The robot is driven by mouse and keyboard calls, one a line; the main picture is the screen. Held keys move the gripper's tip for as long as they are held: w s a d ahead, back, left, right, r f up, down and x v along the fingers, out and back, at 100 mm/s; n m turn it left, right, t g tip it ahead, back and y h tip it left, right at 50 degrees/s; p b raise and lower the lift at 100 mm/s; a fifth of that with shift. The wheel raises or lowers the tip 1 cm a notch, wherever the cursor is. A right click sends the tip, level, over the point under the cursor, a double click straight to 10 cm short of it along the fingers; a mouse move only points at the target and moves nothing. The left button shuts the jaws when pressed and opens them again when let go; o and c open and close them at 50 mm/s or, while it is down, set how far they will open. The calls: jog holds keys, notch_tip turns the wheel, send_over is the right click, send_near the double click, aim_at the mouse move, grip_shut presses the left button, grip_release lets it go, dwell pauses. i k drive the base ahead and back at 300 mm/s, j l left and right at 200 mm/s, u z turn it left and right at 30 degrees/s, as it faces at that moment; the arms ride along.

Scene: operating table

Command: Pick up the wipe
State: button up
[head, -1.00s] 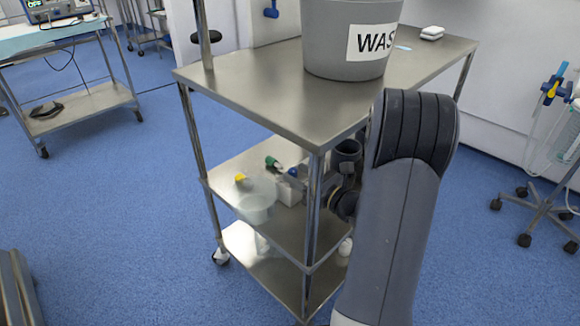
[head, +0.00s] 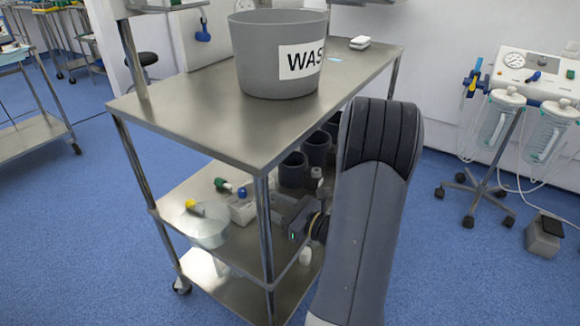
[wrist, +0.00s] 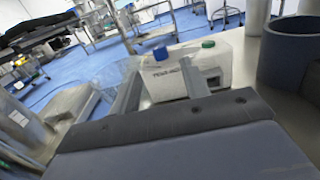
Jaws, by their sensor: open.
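I cannot make out a wipe for certain in either current view. A small white box (head: 243,210) stands on the trolley's middle shelf, with blue- and green-topped items by it. In the wrist view the white box (wrist: 210,65) with dark print is just beyond my fingers. My gripper (head: 280,206) is low over the middle shelf, partly behind a trolley post and the arm. In the wrist view my gripper (wrist: 160,72) has its two grey fingers apart, with nothing clearly held between them.
A clear bowl (head: 208,228) is left of the box. Dark cups (head: 292,170) stand behind; one cup (wrist: 288,62) is close at right in the wrist view. The trolley's top shelf (head: 185,120) overhangs, bearing a grey bucket (head: 262,70) and a white item (head: 360,42).

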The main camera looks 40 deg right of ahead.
aim_at(360, 42)
jog(key=z, duration=1.5)
